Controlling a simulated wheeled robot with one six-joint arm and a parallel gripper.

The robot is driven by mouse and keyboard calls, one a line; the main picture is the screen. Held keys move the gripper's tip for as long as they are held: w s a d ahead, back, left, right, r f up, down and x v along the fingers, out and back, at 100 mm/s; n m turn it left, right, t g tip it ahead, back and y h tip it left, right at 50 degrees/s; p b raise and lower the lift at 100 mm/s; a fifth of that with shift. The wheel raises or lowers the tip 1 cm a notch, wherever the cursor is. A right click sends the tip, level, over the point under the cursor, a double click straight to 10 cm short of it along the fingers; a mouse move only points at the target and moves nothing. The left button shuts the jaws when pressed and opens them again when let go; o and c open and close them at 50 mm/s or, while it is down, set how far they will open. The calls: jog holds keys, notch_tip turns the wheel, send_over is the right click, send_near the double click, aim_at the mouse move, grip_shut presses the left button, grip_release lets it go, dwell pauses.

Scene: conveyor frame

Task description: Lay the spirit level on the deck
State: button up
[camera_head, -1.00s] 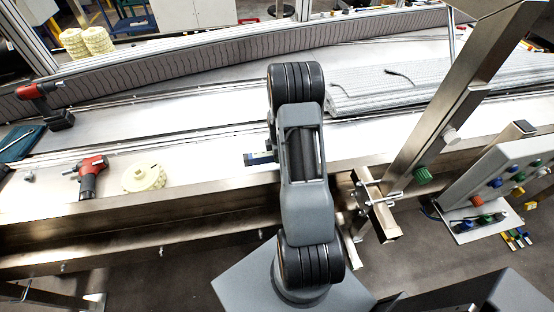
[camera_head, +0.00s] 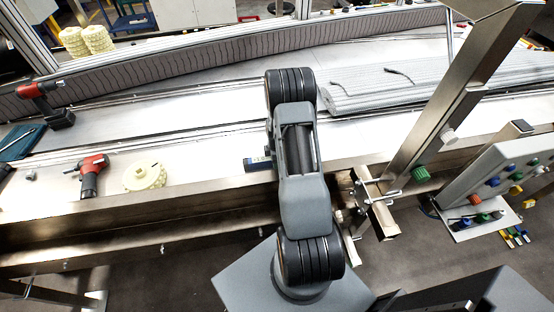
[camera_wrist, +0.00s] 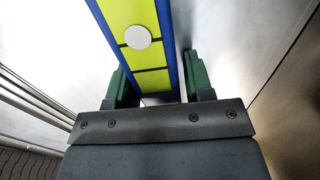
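The spirit level is blue-edged with yellow-green panels and a white round spot. In the head view the blue end of the level (camera_head: 257,163) sticks out to the left of my arm, near the front edge of the metal deck (camera_head: 210,176). My arm hides the gripper and the rest of the level there. I cannot tell whether the level touches the deck.
A red-and-black power tool (camera_head: 92,174) and a cream toothed wheel (camera_head: 144,176) stand on the deck to the left. Grey belt sections (camera_head: 395,82) lie at the back right. A slanted metal post (camera_head: 455,110) rises at right.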

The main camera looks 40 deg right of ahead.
jog(key=shift+o, duration=1.2)
notch_tip(320, 180, up, 11)
jog(key=shift+r+b, duration=0.2)
jog(key=shift+b, duration=0.5)
jog(key=s+a+r+m+t, duration=0.25)
jog(key=a+r+m, duration=0.25)
jog(key=a+r, duration=0.7)
jog(key=s+a+r+m+t, duration=0.1)
jog(key=s+a+r+m, duration=0.6)
jog(key=s, duration=0.5)
jog(key=shift+s+a+r+m+t, duration=0.15)
jog(key=shift+a+r+m+t, duration=0.25)
jog(key=shift+a, duration=0.9)
jog(key=shift+c, duration=0.2)
